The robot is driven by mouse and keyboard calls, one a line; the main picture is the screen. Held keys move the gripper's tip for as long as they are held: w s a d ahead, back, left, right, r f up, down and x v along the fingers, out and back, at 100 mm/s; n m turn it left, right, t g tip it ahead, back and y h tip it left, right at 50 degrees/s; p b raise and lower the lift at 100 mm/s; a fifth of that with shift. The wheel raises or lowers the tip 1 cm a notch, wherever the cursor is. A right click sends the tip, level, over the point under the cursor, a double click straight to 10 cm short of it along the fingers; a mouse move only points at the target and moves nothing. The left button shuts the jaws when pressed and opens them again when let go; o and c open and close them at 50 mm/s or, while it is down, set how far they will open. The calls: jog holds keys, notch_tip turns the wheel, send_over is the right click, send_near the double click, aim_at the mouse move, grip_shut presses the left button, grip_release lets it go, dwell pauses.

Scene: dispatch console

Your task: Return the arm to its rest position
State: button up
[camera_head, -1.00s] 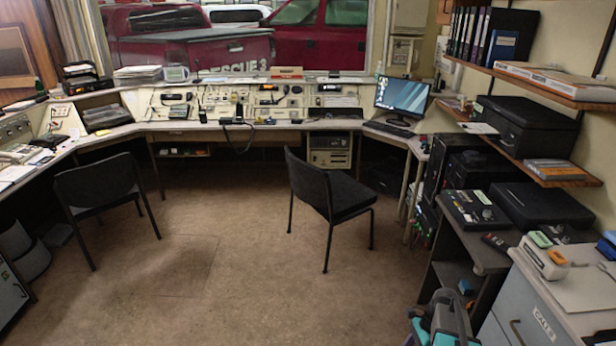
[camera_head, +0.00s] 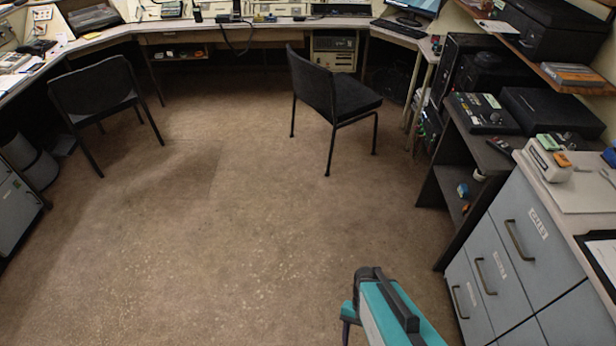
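My arm shows at the bottom edge, right of centre, in the head view. Its visible part is teal, white and dark grey, and it is cut off by the lower edge of the picture. I make out no gripper fingers, so I cannot see whether the gripper holds anything. The visible arm part is over the bare brown floor (camera_head: 240,240), left of the grey drawer cabinet (camera_head: 510,255), with a gap of floor between them in the picture.
A black chair (camera_head: 335,95) stands mid-floor and another (camera_head: 97,92) at the left. The long console desk (camera_head: 270,26) runs along the back. A dark shelf unit (camera_head: 452,205) and a wall shelf (camera_head: 560,78) are at the right. The central floor is clear.

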jog(key=n, duration=0.4)
jog(key=w+d+n+t, duration=0.1)
jog(key=shift+d+f+n+h, duration=0.1)
jog(key=shift+f+n+h, duration=0.2)
jog(key=shift+n, duration=0.1)
jog(key=shift+r, duration=0.1)
dwell(1.0)
jog(key=c, duration=0.7)
jog(key=shift+o, duration=0.2)
